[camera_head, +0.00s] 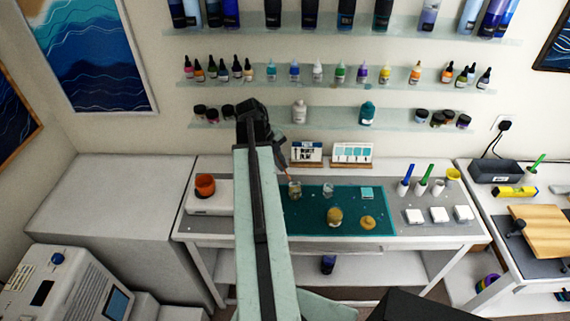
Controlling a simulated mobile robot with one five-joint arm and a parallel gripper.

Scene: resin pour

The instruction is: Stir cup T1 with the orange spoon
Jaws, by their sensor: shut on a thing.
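My gripper (281,146) is above the back left of the teal mat, partly hidden by my arm. It is shut on a thin orange spoon (287,166), which hangs tilted downward. The spoon's lower end is at a small clear cup (295,190) on the mat's left part. I cannot tell whether the tip is inside the cup or just above or behind it. A second clear cup (328,190) stands to the right. No T1 label is readable on either cup.
The teal mat (365,222) also holds a yellowish jar (334,217), a golden lid or disc (368,222) and a small teal square (367,193). Two cards (352,153) stand behind. Bottle shelves (330,120) line the wall.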

